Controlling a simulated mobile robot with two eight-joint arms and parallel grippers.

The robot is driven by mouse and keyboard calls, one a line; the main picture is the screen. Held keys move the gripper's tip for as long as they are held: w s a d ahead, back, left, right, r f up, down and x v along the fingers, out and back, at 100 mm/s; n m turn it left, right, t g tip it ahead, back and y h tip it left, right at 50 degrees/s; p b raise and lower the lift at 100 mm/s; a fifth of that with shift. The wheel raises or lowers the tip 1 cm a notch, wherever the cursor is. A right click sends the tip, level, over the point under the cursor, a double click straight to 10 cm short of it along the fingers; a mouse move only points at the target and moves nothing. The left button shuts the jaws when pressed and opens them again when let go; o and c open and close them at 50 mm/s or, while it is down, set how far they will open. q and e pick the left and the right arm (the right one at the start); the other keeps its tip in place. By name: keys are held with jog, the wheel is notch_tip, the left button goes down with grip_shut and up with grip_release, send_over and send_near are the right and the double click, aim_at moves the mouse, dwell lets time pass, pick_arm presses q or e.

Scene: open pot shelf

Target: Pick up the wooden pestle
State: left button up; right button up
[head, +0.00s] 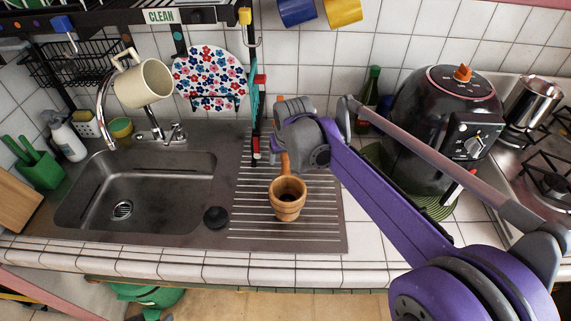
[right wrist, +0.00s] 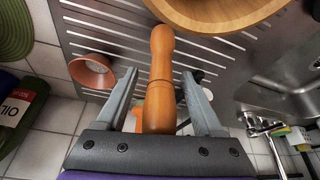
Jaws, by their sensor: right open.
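The mortar's rim (right wrist: 215,18) shows at the top of the right wrist view. There the pestle (right wrist: 161,85) lies between the two grey fingers of my right gripper (right wrist: 159,73). The fingers are open, with gaps on both sides of the pestle. In the head view my right gripper (head: 294,122) is just behind and above the mortar, hiding the pestle's upper end. My left gripper is not in view.
A dark air fryer (head: 443,105) and a green bottle (head: 371,88) stand to the right. A copper-coloured cup (right wrist: 94,74) is beside the fingers in the wrist view. The sink (head: 145,195) and a black stopper (head: 216,218) are left of the mortar. The front tiles are clear.

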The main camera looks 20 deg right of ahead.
grip_shut()
jog(key=shift+r, duration=0.15)
